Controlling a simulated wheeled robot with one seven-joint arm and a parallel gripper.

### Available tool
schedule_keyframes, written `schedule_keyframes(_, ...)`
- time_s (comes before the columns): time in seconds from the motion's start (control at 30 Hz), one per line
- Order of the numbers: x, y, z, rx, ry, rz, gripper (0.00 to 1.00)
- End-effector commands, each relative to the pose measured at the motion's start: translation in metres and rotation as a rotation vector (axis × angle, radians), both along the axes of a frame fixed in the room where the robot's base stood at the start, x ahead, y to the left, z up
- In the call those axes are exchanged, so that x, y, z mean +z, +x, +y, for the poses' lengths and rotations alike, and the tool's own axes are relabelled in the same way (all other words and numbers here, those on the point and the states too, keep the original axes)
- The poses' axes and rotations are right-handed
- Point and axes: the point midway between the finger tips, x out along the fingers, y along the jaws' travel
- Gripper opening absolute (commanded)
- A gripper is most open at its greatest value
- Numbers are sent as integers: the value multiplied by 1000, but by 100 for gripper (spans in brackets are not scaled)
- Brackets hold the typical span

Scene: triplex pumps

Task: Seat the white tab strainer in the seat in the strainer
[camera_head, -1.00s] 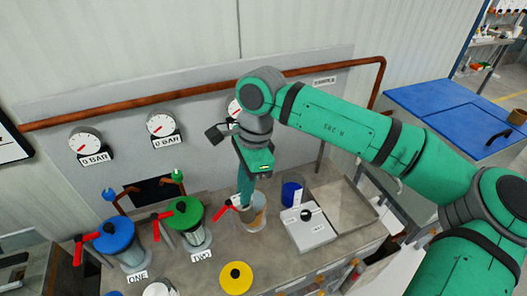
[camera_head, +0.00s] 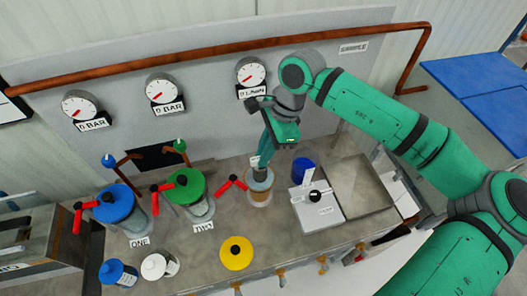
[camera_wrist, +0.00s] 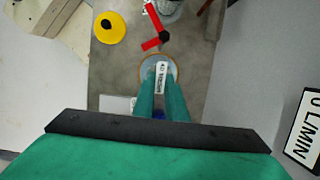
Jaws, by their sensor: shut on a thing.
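My gripper (camera_head: 262,176) points down into the open mouth of the third strainer housing (camera_head: 260,198), a clear cup with a tan rim and no lid. In the wrist view my gripper (camera_wrist: 162,88) is shut on the white tab (camera_wrist: 162,70) of the strainer, which bears dark lettering. The tab lies inside the round rim of the housing (camera_wrist: 144,66). The strainer's body below the tab is hidden by the fingers and the housing, so I cannot tell whether it rests on the seat.
A yellow lid (camera_head: 236,252) lies on the bench in front. A red-handled valve (camera_head: 233,183) is close left of the housing. Green-lidded (camera_head: 186,186) and blue-lidded (camera_head: 115,204) housings stand farther left. A blue cup (camera_head: 303,168) and a white box (camera_head: 320,208) are to the right.

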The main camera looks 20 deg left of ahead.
Motion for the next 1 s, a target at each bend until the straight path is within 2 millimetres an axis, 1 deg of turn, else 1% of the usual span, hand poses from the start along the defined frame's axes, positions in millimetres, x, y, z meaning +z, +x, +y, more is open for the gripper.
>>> schedule_keyframes(0.13, 2, -1, 2, 1, -1, -1, 0)
schedule_keyframes(0.27, -4, -1, 2, 2, 0, 0, 0)
schedule_keyframes(0.8, -46, -1, 3, 2, 0, 0, 0)
schedule_keyframes(1.0, -55, -1, 3, 3, 0, -1, 0)
